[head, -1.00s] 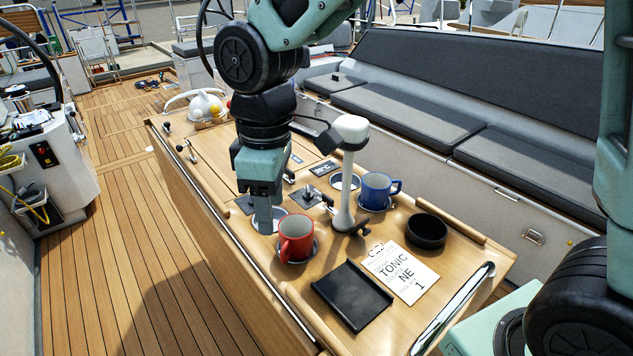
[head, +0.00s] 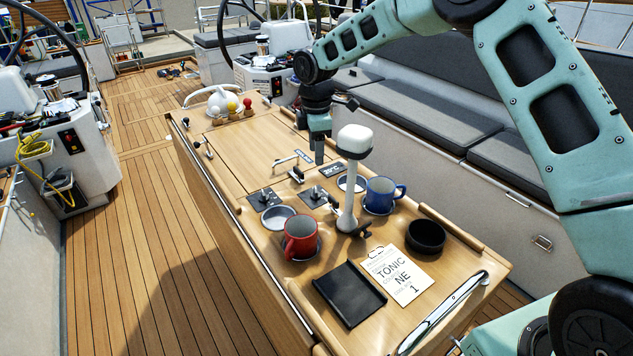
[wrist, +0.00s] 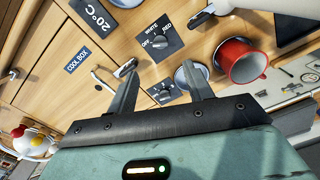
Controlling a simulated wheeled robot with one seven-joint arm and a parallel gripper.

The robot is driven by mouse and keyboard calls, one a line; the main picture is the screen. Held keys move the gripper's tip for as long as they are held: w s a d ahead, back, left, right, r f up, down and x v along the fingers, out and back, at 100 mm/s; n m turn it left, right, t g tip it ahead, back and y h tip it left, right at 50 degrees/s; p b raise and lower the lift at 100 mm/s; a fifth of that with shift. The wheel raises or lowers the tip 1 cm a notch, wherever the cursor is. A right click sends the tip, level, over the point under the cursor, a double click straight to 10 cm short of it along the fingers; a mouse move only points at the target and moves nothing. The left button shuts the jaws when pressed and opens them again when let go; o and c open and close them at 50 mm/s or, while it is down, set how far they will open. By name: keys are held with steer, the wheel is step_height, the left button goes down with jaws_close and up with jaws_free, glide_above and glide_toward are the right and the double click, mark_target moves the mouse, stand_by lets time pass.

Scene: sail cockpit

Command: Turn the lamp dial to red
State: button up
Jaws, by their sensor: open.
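The lamp dial (head: 315,196) is a small knob on a dark square plate, set in the wooden table top behind the lamp. In the wrist view the lamp dial (wrist: 158,43) carries the words OFF, WHITE and RED; I cannot tell clearly which one the knob points to. The lamp (head: 347,190) has a white head on a pale stem. My gripper (head: 319,160) is open and empty, pointing down above the table, behind the dial. In the wrist view my fingers (wrist: 158,78) are spread, apart from the lamp dial.
A second dial (head: 264,198) sits to the left. A red mug (head: 300,236), a blue mug (head: 382,194), a black bowl (head: 426,236), a black tray (head: 349,292) and a paper note (head: 397,274) crowd the near end. A COOL BOX label (wrist: 77,60) and latch lie behind the dials.

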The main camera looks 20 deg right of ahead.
mark_target(316, 189)
step_height(316, 189, down, 12)
steer(key=p, duration=0.3)
steer(key=shift+a+p, duration=0.1)
steer(key=shift+p, duration=0.3)
steer(key=c, duration=1)
